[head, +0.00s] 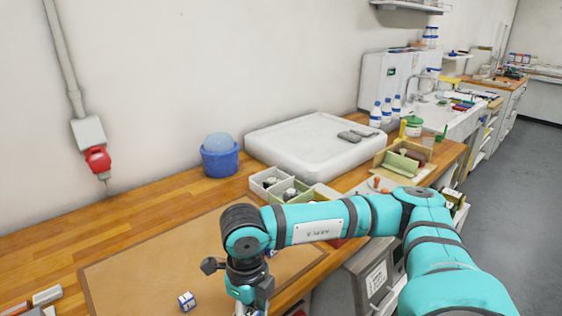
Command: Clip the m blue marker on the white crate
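A small blue and white block (187,301) lies on the brown mat at the bottom of the head view; it may be the m blue marker, but its lettering is too small to read. A white open crate (262,189) stands on the worktop behind my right arm, with dark and pale items inside; its front is partly hidden. My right gripper (252,309) points down over the mat, to the right of the block and apart from it. Its fingertips are at the lower picture edge, so its opening is unclear. My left gripper is out of view.
A brown mat (150,266) covers the front worktop. A blue tub (220,161) and a large white tray (300,150) stand at the back. Small blocks (47,295) lie at the lower left. The mat's middle is clear.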

